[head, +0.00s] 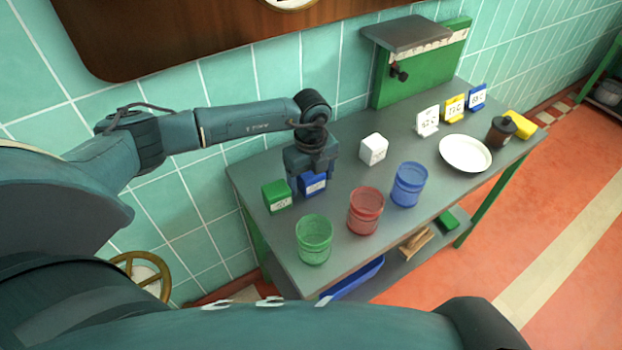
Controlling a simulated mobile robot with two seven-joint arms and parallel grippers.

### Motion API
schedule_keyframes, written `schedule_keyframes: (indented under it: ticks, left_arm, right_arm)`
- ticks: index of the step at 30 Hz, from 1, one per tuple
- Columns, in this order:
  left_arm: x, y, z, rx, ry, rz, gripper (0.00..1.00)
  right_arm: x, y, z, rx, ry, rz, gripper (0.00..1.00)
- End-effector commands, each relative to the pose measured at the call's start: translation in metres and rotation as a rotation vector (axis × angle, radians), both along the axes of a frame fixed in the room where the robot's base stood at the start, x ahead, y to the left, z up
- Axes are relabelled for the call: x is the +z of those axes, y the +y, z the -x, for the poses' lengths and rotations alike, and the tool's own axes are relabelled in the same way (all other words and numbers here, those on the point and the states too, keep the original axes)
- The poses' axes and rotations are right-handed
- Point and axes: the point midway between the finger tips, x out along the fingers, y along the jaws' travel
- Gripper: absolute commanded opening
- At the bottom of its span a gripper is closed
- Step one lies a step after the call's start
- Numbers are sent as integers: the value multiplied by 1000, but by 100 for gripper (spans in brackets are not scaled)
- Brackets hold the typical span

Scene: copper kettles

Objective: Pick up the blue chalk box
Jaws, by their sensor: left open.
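The blue chalk box (313,183) stands on the grey table, between a green box and a white box. My left gripper (311,172) is directly above and around it, pointing down, with its jaws open. The gripper hides the upper part of the blue box, and I cannot tell whether the fingers touch it. My right gripper is not in view.
The green box (277,196) is close on the left; the white box (374,149) is to the right. Green (314,240), red (365,211) and blue (409,185) buckets line the front edge. A white plate (466,153) lies farther right.

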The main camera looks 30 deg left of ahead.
Motion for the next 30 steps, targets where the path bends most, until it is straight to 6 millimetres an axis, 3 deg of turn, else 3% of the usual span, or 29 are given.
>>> schedule_keyframes:
  ticks: [9, 28, 30]
  left_arm:
    - [-5, 0, 0, -1, -1, 1, 74]
    - [-5, 0, 0, 0, -1, 1, 22]
    - [-4, 0, -1, 0, -2, 0, 22]
  right_arm:
    - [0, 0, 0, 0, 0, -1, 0]
    - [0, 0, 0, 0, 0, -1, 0]
    - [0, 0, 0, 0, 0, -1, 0]
